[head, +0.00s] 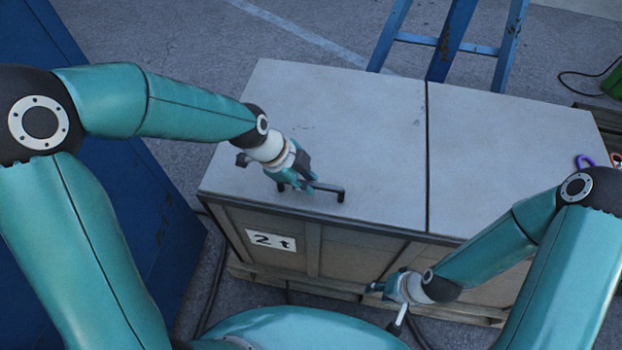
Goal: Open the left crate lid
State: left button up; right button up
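The crate's left lid (335,110) is a flat grey panel, lying closed on top of the wooden crate (350,255). A dark bar handle (328,188) stands near its front edge. My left gripper (292,184) is at the left part of this handle, with its fingers around or right beside the bar. I cannot tell whether they are shut on it. The right lid (510,150) lies flat beside the left one, past a narrow dark seam. My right gripper (375,288) is in front of the crate, low and away from the handle; its finger opening is too small to judge.
A blue cabinet (165,225) stands close on the left. Blue frame legs (455,40) rise behind the crate. A purple ring and a red ring (612,160) lie at the right edge. A dark cable (212,285) runs on the floor by the crate's front left.

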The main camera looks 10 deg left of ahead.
pick_arm(q)
grip_shut()
jog(key=shift+d, duration=0.3)
jog(key=shift+a+r, duration=0.1)
jog(key=shift+a, duration=0.1)
jog(key=shift+w+r+p, duration=0.1)
jog(key=shift+r+p, duration=0.15)
jog(key=shift+p, duration=0.1)
jog(key=w+r+g+p, duration=0.1)
jog(key=w+r+p, duration=0.5)
jog(key=r+p, duration=0.4)
jog(key=w+r+g+p, duration=0.1)
jog(key=w+r+p, duration=0.5)
jog(key=r+p, duration=0.4)
jog(key=shift+w+a+r+n+g, duration=0.25)
jog(key=shift+r+n+g, duration=0.05)
jog(key=shift+r, duration=2.25)
